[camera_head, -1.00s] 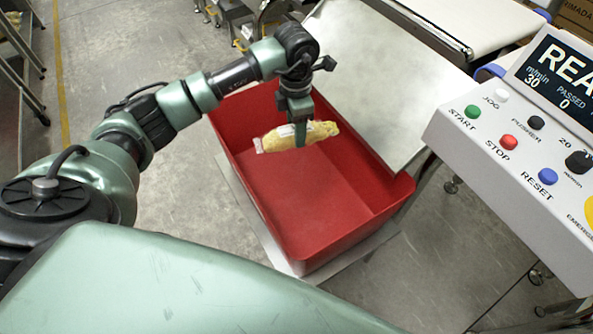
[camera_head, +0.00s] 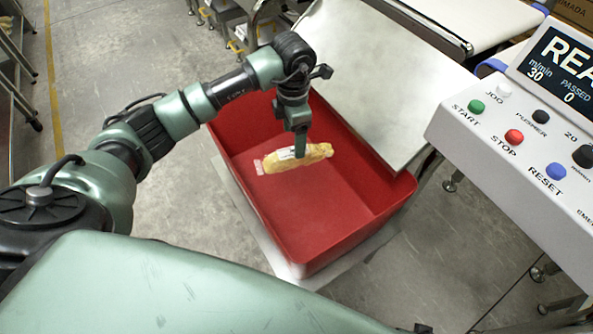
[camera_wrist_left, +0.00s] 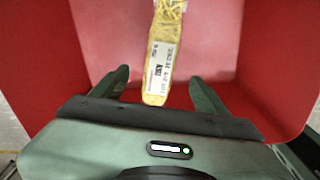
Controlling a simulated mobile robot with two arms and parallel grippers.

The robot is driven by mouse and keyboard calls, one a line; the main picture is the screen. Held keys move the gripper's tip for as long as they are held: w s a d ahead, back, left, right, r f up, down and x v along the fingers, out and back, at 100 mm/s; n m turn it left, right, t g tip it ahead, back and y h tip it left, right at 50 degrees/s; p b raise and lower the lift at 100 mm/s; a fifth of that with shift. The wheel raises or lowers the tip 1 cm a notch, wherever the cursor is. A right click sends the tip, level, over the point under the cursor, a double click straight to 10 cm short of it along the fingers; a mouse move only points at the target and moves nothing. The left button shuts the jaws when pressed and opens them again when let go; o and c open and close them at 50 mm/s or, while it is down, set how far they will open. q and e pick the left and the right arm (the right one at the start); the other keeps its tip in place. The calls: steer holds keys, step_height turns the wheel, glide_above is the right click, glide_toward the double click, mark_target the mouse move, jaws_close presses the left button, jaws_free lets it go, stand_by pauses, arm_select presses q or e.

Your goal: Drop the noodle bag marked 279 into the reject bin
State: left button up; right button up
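The noodle bag (camera_head: 315,153) is a yellow, clear-wrapped pack with a white label. It shows inside the outline of the red reject bin (camera_head: 319,254), below my left gripper (camera_head: 300,147). In the left wrist view the bag (camera_wrist_left: 166,38) lies in the gap between the two fingers, with red on either side of it. The fingers (camera_wrist_left: 158,90) stand wide apart with clear space beside the bag, so the gripper is open. The label's print is too small to read as 279. I cannot tell whether the bag rests on the bin floor. My right gripper is out of view.
A grey metal plate (camera_head: 390,75) slopes beside the bin's right edge. The control panel (camera_head: 510,135) with coloured buttons stands at the right. A white belt (camera_head: 470,18) is at the top. Bare concrete floor lies left of the bin.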

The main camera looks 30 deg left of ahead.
arm_select(q)
step_height(320, 180, up, 8)
steer(key=shift+p, duration=0.45)
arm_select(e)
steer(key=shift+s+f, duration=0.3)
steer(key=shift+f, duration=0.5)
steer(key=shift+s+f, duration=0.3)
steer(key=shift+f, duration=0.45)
arm_select(q)
steer(key=shift+f, duration=0.1)
